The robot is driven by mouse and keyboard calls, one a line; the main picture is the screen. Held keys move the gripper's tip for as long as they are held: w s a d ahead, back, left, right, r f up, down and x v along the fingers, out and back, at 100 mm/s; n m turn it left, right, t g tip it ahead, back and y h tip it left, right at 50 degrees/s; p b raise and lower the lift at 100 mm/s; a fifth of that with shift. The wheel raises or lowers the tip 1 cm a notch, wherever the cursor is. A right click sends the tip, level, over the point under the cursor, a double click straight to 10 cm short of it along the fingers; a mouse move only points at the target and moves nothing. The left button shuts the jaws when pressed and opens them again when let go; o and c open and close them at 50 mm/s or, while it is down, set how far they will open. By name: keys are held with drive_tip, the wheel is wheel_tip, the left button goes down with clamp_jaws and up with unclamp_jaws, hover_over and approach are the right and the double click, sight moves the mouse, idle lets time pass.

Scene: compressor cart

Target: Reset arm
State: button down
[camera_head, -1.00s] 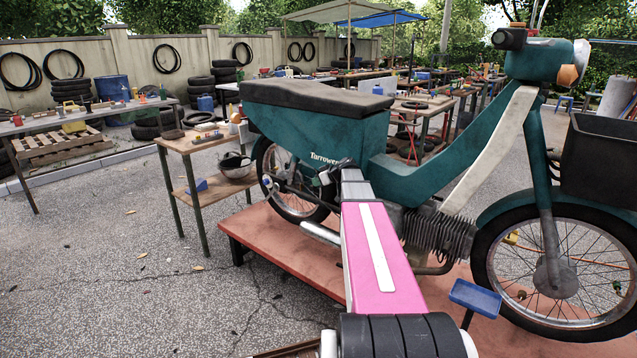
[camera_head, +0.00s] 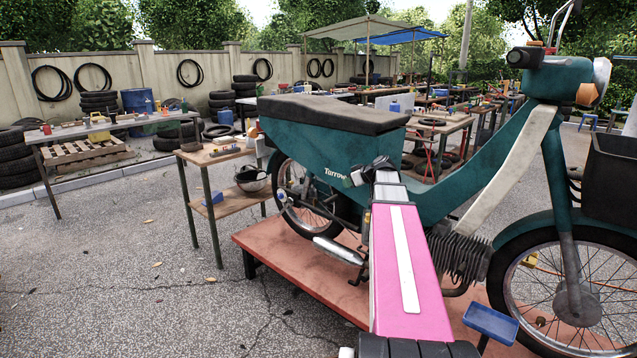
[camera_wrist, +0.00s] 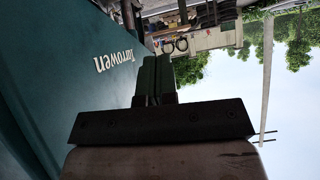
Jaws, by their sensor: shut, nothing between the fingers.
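My arm stretches forward in the head view. My gripper (camera_head: 372,170) is at its far end, small and dark, in front of the teal motorbike's side panel (camera_head: 305,160). In the wrist view my gripper (camera_wrist: 153,62) shows its two fingers side by side and shut, with nothing between them. The teal panel with white lettering (camera_wrist: 60,85) fills the left of that view, close beside the fingers. I cannot tell whether they touch it.
The motorbike stands on a low red platform (camera_head: 290,265). A small wooden side table (camera_head: 220,155) holding a metal bowl (camera_head: 251,178) stands to the left. A blue tray (camera_head: 491,323) is at the lower right. Open paved ground (camera_head: 110,280) lies at the left.

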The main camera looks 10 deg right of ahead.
drive_tip(key=s+a+f+m+g+h, duration=0.1)
drive_tip(key=s+a+f+g, duration=0.1)
drive_tip(key=s+a+f, duration=0.5)
drive_tip(key=s+a+f+m+g+h, duration=0.1)
drive_tip(key=s+a+f+m+g, duration=0.15)
drive_tip(key=a+f, duration=0.5)
drive_tip(key=s+a+f+m+g+h, duration=0.1)
drive_tip(key=s+a+f+g+h, duration=0.1)
drive_tip(key=s+f, duration=0.5)
drive_tip(key=s+a+f+m+g+h, duration=0.1)
drive_tip(key=s+a+f+g+h, duration=0.1)
drive_tip(key=s+f, duration=0.4)
drive_tip(key=s+a, duration=0.1)
drive_tip(key=s, duration=0.2)
drive_tip(key=shift+a+f+m+g+h, duration=0.25)
drive_tip(key=shift+f+m+g+h, duration=0.1)
drive_tip(key=shift+h, duration=0.05)
drive_tip(key=shift+s, duration=0.1)
